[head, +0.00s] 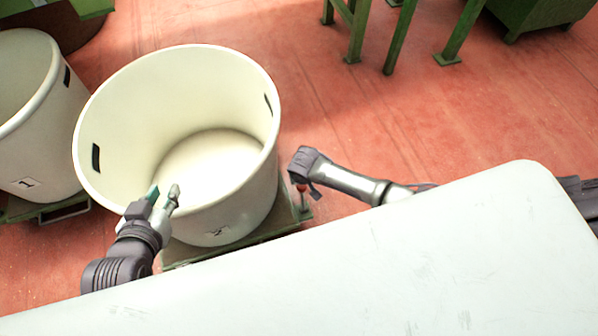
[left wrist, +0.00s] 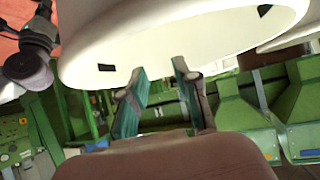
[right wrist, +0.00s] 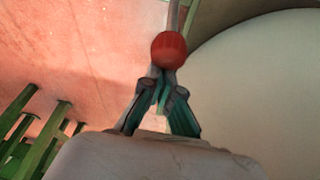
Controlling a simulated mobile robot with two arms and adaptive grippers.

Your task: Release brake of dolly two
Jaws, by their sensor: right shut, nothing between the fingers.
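Dolly two is a green platform (head: 262,234) under the cream tub marked 2 (head: 232,207). Its brake lever has a red ball knob (head: 301,187) at the dolly's right corner. My right gripper (right wrist: 162,92) is shut and empty, with its fingertips right at the red knob (right wrist: 168,50). I cannot tell whether they touch it. In the head view the right gripper's fingers are mostly hidden by its wrist. My left gripper (head: 164,197) is open and empty in front of the tub's near left side. Its two fingers stand apart in the left wrist view (left wrist: 160,70).
A second cream tub marked 1 (head: 48,150) stands on its own green dolly (head: 18,208) at the left. Green metal legs (head: 357,30) stand at the back. The red floor (head: 430,115) right of tub 2 is clear.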

